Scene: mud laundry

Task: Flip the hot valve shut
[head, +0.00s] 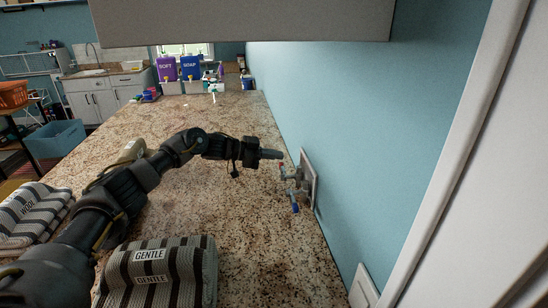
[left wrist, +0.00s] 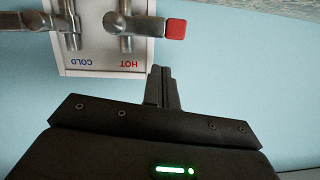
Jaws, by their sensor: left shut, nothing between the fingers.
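The hot valve (left wrist: 126,26) is a metal tap with a red-tipped lever (left wrist: 174,29), above the upside-down HOT label in the left wrist view. Its lever lies sideways across the picture, pointing right. The cold valve (left wrist: 72,24) is beside it; its lever runs left out of that view. In the head view the valves sit on a pale wall plate (head: 309,180), with the blue lever tip (head: 295,207) nearest me. My left gripper (head: 279,154) is shut and empty, just beyond the plate. In the left wrist view its fingertips (left wrist: 161,70) are apart from the red tip.
The plate is on the blue wall (head: 350,130) right of a granite counter (head: 230,125). Folded striped towels (head: 160,278) lie at the near left. Purple and blue dispensers (head: 191,67) stand at the far end. A grey cabinet (head: 245,20) hangs overhead. The counter around the valves is clear.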

